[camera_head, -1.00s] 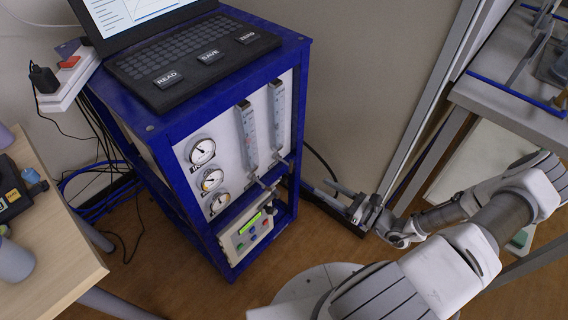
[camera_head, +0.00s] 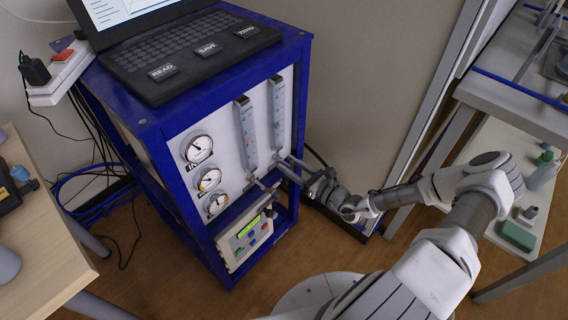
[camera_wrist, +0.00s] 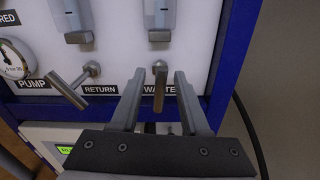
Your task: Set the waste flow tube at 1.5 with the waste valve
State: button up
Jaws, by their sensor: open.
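The waste valve (camera_wrist: 160,84) is a small metal lever above the WASTE label in the wrist view, hanging about straight down. My gripper (camera_wrist: 156,82) is open, with one finger on each side of this lever; I cannot tell whether either finger touches it. In the head view my gripper (camera_head: 288,170) is at the right side of the analyser panel, hiding the waste valve. The waste flow tube (camera_head: 278,108) is the right-hand vertical tube on the panel; its reading is too small to tell. Its lower end (camera_wrist: 158,22) shows above the lever in the wrist view.
The return valve (camera_wrist: 72,86), tilted, is left of my gripper. The left flow tube (camera_head: 247,130) stands beside the waste tube. Pressure gauges (camera_head: 209,178) are further left. A control box (camera_head: 246,238) with a green display is below. The blue frame edge (camera_wrist: 232,60) is close right.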

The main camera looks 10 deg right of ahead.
jog(key=shift+x, duration=1.35)
grip_shut()
